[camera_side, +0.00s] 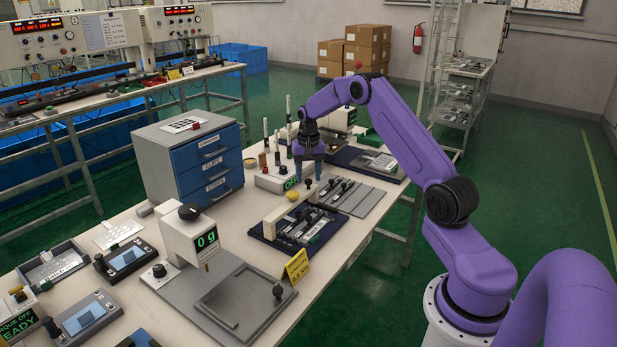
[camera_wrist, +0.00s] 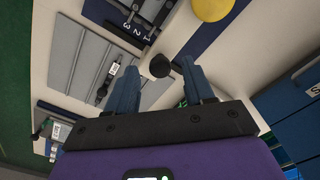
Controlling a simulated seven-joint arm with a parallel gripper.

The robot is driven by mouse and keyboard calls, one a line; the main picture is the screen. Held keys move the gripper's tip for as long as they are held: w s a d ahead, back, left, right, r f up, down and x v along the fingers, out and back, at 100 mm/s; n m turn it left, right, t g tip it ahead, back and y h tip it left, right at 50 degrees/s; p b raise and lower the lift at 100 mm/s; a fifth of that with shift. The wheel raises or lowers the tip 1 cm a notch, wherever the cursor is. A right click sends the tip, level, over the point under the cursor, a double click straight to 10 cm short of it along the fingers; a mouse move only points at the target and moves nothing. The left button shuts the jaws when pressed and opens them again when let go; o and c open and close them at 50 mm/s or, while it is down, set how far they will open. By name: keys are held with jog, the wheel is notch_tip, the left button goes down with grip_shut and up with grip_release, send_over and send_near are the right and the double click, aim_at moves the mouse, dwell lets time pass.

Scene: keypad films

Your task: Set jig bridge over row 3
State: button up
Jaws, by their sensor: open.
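The jig bridge looks like a beige bar (camera_side: 284,211) with a dark round knob (camera_side: 308,184) near its far end. In the side view it runs along the left part of a dark blue jig tray (camera_side: 258,235) holding dark and metallic parts. In the wrist view the tray has white numerals 1, 2 and 3 (camera_wrist: 138,28), and the beige bar (camera_wrist: 183,32) lies beside them. My gripper (camera_side: 308,180) points down above the bar's far end. In the wrist view its open fingers (camera_wrist: 160,72) appear on either side of the knob (camera_wrist: 160,66); contact cannot be told.
A grey ribbed plate (camera_side: 372,199) lies right of the tray. Behind are a blue drawer cabinet (camera_side: 211,163) and upright pens (camera_side: 266,135).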

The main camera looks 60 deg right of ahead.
jog(key=shift+f, duration=0.55)
grip_shut()
jog(key=s, duration=0.6)
jog(key=shift+r, duration=0.1)
grip_release()
